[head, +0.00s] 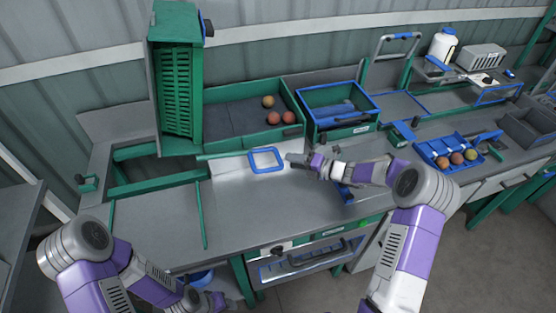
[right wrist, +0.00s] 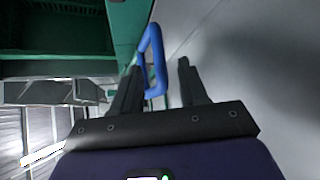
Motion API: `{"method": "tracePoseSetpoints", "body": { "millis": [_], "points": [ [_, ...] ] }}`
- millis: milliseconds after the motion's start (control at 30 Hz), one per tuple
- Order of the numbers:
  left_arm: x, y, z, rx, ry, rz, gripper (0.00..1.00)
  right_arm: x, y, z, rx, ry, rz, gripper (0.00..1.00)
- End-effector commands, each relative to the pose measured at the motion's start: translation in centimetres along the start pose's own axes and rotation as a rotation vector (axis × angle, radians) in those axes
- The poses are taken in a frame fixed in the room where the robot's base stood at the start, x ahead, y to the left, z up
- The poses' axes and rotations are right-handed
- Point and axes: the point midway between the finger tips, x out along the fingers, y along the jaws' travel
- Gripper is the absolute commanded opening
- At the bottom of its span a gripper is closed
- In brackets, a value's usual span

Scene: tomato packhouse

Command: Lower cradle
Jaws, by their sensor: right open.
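A green slatted crate (head: 177,85) stands tipped up on end at the left of the bench; it appears to be held by the cradle. A blue loop handle (head: 266,160) sits low in front of it, at the end of a green bar (head: 225,154). My right gripper (head: 290,159) points left at the handle's right side. In the right wrist view, the open jaws (right wrist: 160,70) have the blue handle (right wrist: 157,45) at their tips, nearer the left finger; I cannot tell whether it touches. My left gripper (head: 216,301) is low at the bottom edge, its jaws unclear.
A grey-floored green tray (head: 235,118) holds three tomatoes at its right end. A blue-rimmed green crate (head: 340,108) stands right of it. A blue tray (head: 443,151) with several tomatoes lies further right. The grey bench top (head: 255,205) in front is mostly clear.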

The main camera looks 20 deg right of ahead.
Motion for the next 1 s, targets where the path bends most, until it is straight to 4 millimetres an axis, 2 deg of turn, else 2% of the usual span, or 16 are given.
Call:
{"method": "tracePoseSetpoints", "body": {
  "millis": [200, 400, 767, 867, 1000],
  "points": [
    [-0.1, 0.0, 0.0, 0.0, 0.0, 0.0, 0.49, 3.6, 0.1, -0.1, 0.0, 0.002, 0.002, 0.43],
    [0.0, 0.0, 0.0, 0.0, 0.0, 0.0, 0.49, 6.0, 0.2, 0.0, 0.0, 0.0, 0.002, 0.43],
    [0.0, 0.0, 0.0, 0.0, 0.0, 0.0, 0.49, 6.7, 0.2, 0.1, 0.0, -0.002, 0.0, 0.43],
    [0.0, 0.0, 0.0, 0.0, 0.0, 0.0, 0.49, 6.7, 0.2, 0.1, 0.0, -0.002, 0.0, 0.31],
    [0.0, 0.0, 0.0, 0.0, 0.0, 0.0, 0.49, 6.7, 0.2, 0.1, 0.0, -0.002, 0.0, 0.09]
  ]
}}
